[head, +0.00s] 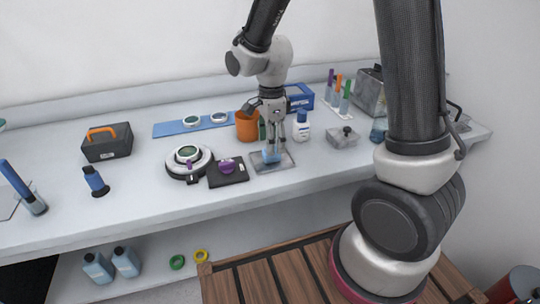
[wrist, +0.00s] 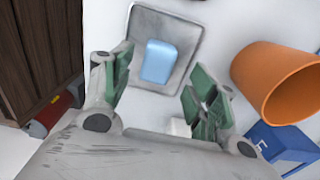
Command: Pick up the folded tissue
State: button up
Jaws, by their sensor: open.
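The folded tissue (wrist: 159,61) is a small light-blue rounded block lying on a grey square tray (wrist: 185,28) in the wrist view. In the head view the tissue (head: 271,155) shows on the tray (head: 262,166), partly below my fingers. My gripper (head: 270,140) points down over the tissue. In the wrist view its green-padded fingers (wrist: 160,88) are apart, with the tissue between and a little beyond their tips. Nothing is held.
An orange cup (head: 246,127) stands close beside the gripper, with a white bottle (head: 302,126) on the other side. A black pad with a purple knob (head: 227,167) lies left of the tray. Bench space is free at the front left.

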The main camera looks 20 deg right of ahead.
notch_tip(320, 180, down, 4)
jog(key=shift+s+f, duration=0.1)
jog(key=shift+s, duration=0.05)
jog(key=c, duration=0.8)
